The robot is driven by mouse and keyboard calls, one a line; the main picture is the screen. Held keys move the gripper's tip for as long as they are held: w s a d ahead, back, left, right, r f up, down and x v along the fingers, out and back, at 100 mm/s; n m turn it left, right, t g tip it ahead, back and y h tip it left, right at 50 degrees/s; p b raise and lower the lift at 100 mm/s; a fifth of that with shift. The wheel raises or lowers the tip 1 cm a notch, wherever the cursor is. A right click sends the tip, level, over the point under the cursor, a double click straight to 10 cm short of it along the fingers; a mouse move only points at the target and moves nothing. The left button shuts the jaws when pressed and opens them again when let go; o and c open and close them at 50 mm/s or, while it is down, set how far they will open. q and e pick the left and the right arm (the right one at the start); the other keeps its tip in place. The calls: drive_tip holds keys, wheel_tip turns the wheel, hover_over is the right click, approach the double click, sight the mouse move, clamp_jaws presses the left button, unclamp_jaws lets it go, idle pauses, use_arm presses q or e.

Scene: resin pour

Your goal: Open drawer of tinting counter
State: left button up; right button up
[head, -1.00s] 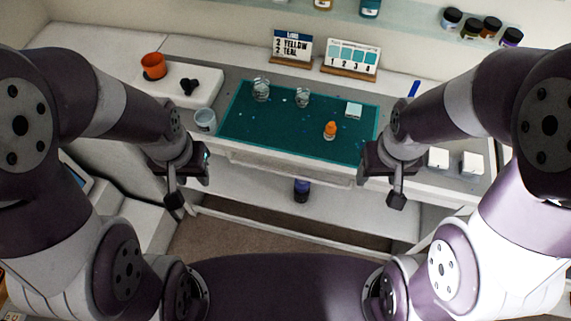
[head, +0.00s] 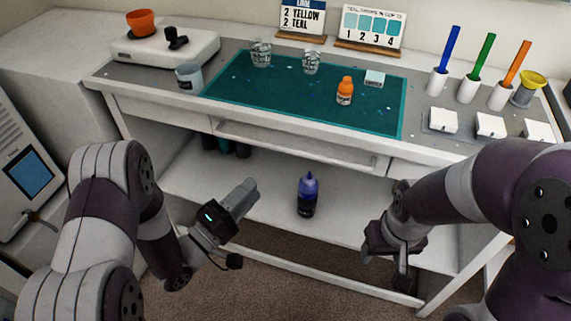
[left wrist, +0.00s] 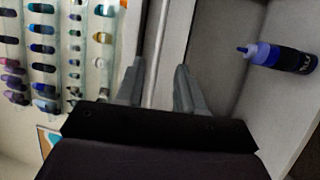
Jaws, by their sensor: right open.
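The tinting counter (head: 140,85) stands ahead, with a wide pale drawer front (head: 300,146) under its middle. The drawer front has a long grey recessed strip; I cannot tell whether it stands slightly out. My left gripper (head: 248,190) is below and in front of the drawer's left part, pointing up and right, apart from it. In the left wrist view its two fingers (left wrist: 158,88) are spread with nothing held, and a thin pale bar (left wrist: 158,45) shows beyond the gap. My right gripper (head: 402,275) hangs open and empty, low in front of the counter's right part.
A purple-capped bottle (head: 307,195) stands on the lower shelf (head: 265,210), right of my left gripper. On top are a teal mat (head: 230,88), an orange bottle (head: 345,91), glass cups (head: 261,53) and a grey cup (head: 189,78). A screened device (head: 28,172) stands at left.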

use_arm(q)
drive_tip(key=b+x, duration=0.1)
drive_tip(key=x, duration=1.1)
drive_tip(key=shift+c, duration=0.3)
clamp_jaws()
